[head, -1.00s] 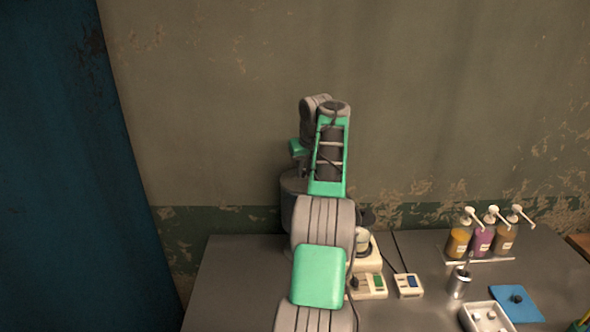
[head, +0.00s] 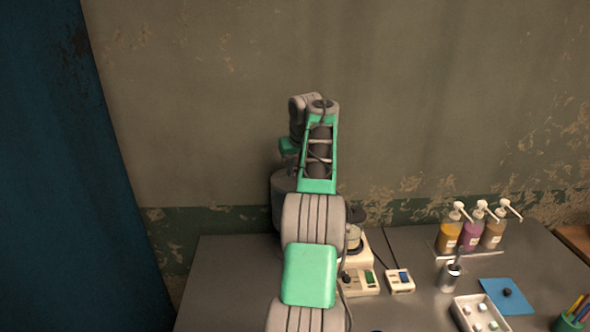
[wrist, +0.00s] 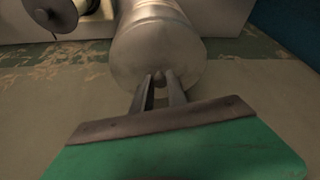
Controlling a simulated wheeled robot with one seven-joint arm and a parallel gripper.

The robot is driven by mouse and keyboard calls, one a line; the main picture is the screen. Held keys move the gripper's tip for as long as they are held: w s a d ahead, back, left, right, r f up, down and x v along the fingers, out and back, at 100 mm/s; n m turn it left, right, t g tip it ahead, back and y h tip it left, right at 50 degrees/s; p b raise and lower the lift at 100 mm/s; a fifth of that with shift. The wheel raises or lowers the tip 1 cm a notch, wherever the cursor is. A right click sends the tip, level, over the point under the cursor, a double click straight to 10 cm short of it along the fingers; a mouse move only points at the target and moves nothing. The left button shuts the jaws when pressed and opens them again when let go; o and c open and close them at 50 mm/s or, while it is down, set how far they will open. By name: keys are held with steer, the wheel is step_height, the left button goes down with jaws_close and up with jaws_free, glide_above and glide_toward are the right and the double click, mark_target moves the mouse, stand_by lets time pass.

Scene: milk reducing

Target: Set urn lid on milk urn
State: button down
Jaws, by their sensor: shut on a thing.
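The milk urn (wrist: 150,22) is a grey metal cylinder filling the top middle of the wrist view. In the head view the urn (head: 279,205) stands at the back of the table, partly hidden behind my arm. The urn lid (wrist: 150,62) is a metal dome at the urn's end nearest my gripper. My gripper (wrist: 161,82) is shut on the lid's small knob. The lid looks in line with the urn, but I cannot tell whether it is fully seated. In the head view my arm hides most of the lid and fingers.
A cream device (head: 358,283) and a smaller meter (head: 399,281) stand right of my arm. Several pump bottles (head: 471,235), a metal cup (head: 449,278), a white tray (head: 480,314) and a blue mat (head: 508,297) lie farther right. The table's left part (head: 225,285) is clear.

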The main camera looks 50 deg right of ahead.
steer(key=c, duration=1.2)
jaws_free()
steer(key=shift+c, duration=0.2)
steer(key=shift+o, duration=0.3)
steer(key=o, duration=0.4)
steer(key=shift+o, duration=0.2)
